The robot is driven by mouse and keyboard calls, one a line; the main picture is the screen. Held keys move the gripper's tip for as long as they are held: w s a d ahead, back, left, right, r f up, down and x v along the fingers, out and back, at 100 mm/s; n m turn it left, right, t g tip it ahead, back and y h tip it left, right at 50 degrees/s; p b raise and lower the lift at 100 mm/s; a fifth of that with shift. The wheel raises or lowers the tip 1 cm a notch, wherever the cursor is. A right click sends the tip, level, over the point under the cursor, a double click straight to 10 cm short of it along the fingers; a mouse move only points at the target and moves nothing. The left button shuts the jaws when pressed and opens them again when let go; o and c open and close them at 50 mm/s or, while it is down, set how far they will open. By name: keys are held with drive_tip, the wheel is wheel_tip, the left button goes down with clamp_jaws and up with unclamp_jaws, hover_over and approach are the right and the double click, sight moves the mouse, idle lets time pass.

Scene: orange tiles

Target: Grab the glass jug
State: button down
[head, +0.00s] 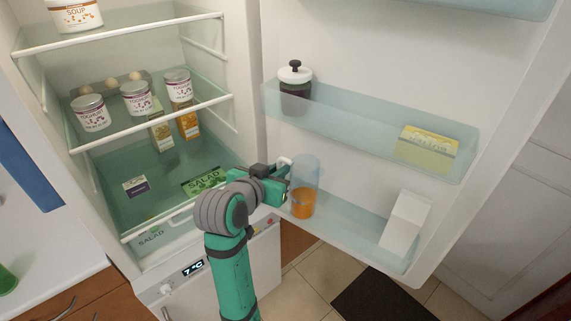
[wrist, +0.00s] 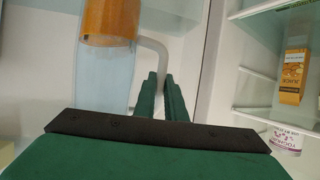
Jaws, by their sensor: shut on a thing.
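The glass jug (head: 304,178) is clear, with orange liquid in its bottom. It is upright at the lower door shelf of the open fridge, near that shelf's left end. I cannot tell whether its base touches the shelf. My gripper (head: 284,171) reaches it from the left. In the wrist view, which is upside down, the jug (wrist: 104,75) is left of my gripper (wrist: 163,84). The fingers are close together, shut on the jug's curved handle (wrist: 158,48). Part of the handle is hidden by my gripper in the head view.
The lower door shelf (head: 345,240) also holds a white carton (head: 405,222).

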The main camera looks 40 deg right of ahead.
drive_tip(key=s+a, duration=0.5)
drive_tip(key=a, duration=0.8)
drive_tip(key=shift+a, duration=0.2)
idle(0.4)
drive_tip(key=shift+w, duration=0.2)
idle(0.6)
